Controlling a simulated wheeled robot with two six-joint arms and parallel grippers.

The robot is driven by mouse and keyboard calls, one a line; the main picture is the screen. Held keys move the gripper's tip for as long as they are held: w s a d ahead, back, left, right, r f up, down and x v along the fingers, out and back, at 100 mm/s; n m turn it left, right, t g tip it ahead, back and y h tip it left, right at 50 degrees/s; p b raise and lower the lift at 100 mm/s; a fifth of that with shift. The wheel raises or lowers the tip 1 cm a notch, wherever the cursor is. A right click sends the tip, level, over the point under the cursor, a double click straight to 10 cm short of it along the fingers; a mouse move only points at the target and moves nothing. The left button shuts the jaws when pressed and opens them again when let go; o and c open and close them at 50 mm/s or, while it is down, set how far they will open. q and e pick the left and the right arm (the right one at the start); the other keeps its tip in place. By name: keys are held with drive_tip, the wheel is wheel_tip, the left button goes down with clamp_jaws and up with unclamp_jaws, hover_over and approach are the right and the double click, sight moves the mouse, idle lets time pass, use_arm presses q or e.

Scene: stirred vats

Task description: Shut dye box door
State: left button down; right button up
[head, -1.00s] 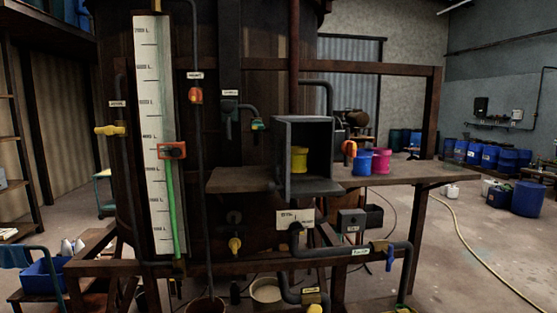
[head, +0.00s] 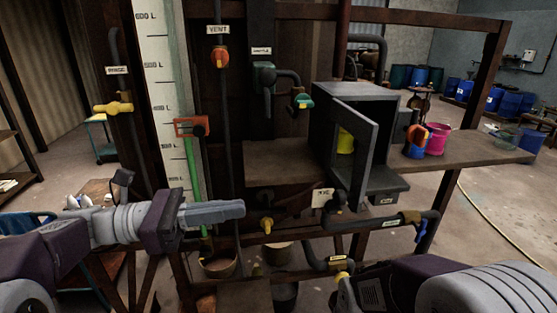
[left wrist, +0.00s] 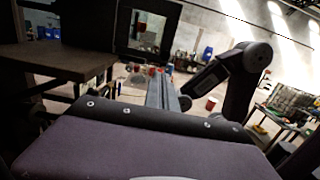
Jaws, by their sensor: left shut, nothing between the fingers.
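The dye box (head: 385,100) is a dark grey box on the wooden shelf of the vat stand in the head view. Its door (head: 368,155) stands open, angled out from the box's left front edge. A yellow pot (head: 345,142) shows inside the box. My left gripper (head: 240,209) is shut and empty, left of the door and apart from it, pointing right. Its grey fingers also show in the left wrist view (left wrist: 161,88). My right arm enters at the lower right of the head view; its fingers are not clear.
The shelf (head: 285,160) left of the box is bare. Blue (head: 414,150) and pink (head: 437,138) pots stand right of the box. Pipes and a blue-handled valve (head: 421,230) run below it. The level gauge (head: 152,60) and orange vent valve (head: 220,57) are left.

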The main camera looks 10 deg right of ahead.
use_arm(q)
drive_tip(key=p, duration=0.3)
approach(335, 199)
drive_tip(key=d, duration=0.2)
drive_tip(key=d+p, duration=0.1)
drive_tip(key=d, duration=0.1)
drive_tip(key=d+r+p, duration=0.1)
drive_tip(key=d, duration=0.1)
drive_tip(key=shift+s+d, duration=0.1)
drive_tip(key=shift+s, duration=0.05)
drive_tip(key=shift+d+f, duration=0.1)
drive_tip(key=shift+d, duration=0.2)
drive_tip(key=shift+w+f, duration=0.15)
drive_tip(key=shift+w, duration=0.2)
use_arm(e)
wheel_tip(335, 199, up, 6)
drive_tip(key=s+d, duration=0.1)
drive_tip(key=shift+s+r, duration=0.15)
use_arm(q)
drive_tip(key=shift+s, duration=0.1)
